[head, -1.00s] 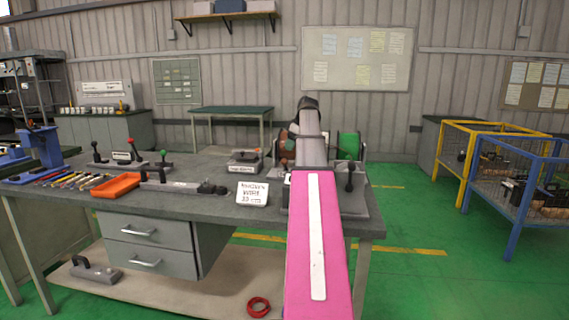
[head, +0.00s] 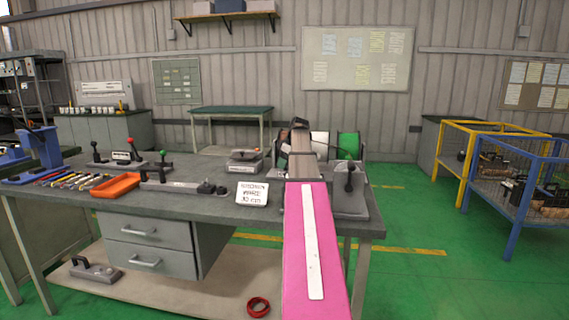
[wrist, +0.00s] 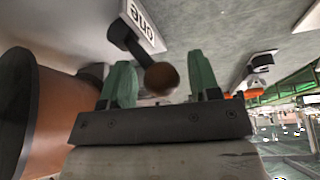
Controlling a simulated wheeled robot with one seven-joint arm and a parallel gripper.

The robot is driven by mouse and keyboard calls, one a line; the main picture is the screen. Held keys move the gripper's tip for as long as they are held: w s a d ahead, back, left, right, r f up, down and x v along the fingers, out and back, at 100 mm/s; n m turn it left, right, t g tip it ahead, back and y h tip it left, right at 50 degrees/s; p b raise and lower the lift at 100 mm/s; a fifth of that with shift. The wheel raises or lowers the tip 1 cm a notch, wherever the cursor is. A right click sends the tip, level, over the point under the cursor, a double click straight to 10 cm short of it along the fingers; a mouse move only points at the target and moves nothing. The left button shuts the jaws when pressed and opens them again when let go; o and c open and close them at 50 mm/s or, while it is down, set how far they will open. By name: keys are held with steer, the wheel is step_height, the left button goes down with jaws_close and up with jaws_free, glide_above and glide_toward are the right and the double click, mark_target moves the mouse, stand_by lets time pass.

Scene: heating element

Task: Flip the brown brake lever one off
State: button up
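The brown brake lever one shows in the wrist view as a round brown knob (wrist: 162,78) on a black shaft. Its grey base carries a white label (wrist: 143,22) reading "one", upside down in this view. My gripper (wrist: 162,80) is open, with one green finger on each side of the knob. Clear gaps show between the knob and both fingers, and the knob looks slightly beyond or level with the tips. In the head view my pink arm reaches over the bench and hides the brown lever and the gripper fingers.
A large copper-brown spool (wrist: 70,120) with a black flange is close at the left in the wrist view. In the head view a green spool (head: 348,145) and a black lever (head: 349,175) stand right of my arm. A white sign (head: 252,193) stands left of it.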

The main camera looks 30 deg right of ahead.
jaws_close()
steer(key=shift+s+a+f+t+h, duration=0.3)
steer(key=shift+s+a+f+t, duration=0.1)
steer(key=shift+s+t, duration=0.2)
steer(key=shift+s+a+f+n+t+h, duration=0.2)
steer(key=shift+f+n+t+h, duration=0.15)
steer(key=shift+t+h, duration=0.2)
steer(key=shift+o, duration=1.2)
jaws_free()
steer(key=shift+w+d+r, duration=0.1)
steer(key=shift+r, duration=0.2)
steer(key=a+v, duration=0.1)
steer(key=v, duration=0.9)
steer(key=shift+s+d, duration=0.3)
steer(key=shift+d, duration=0.2)
